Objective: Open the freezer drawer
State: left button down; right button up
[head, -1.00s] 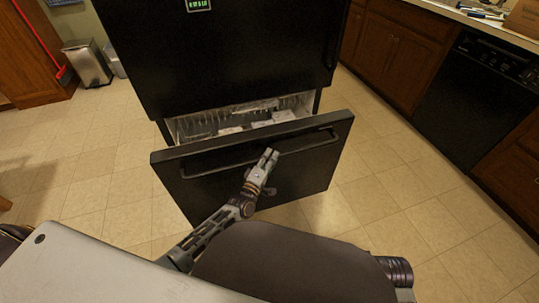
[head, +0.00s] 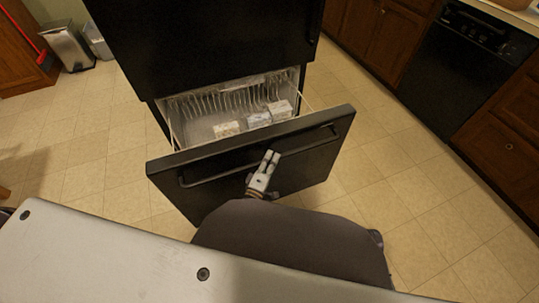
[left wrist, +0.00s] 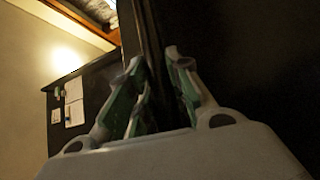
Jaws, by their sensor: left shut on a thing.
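The freezer drawer (head: 310,165) is a black front with a long bar handle (head: 215,172) across its upper part. It stands pulled out from the black fridge (head: 215,45), and its white wire basket (head: 235,100) shows behind the front. Several small pale packages (head: 258,120) lie inside. My left gripper (head: 270,157) is at the middle of the handle, shut on it. In the left wrist view the fingers (left wrist: 155,85) close around a dark vertical bar. My right gripper is not in view.
A dishwasher (head: 470,60) and brown cabinets (head: 375,35) line the right side. A metal trash bin (head: 68,47) and a red broom (head: 42,57) stand at the far left. The tiled floor (head: 95,130) beside the drawer is clear.

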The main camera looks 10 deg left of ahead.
pick_arm(q)
jog(key=shift+f, duration=0.1)
jog(key=c, duration=1.6)
grip_release()
jog(key=shift+s, duration=0.15)
jog(key=v, duration=0.8)
jog(key=shift+d+f, duration=0.15)
jog(key=shift+x, duration=3.7)
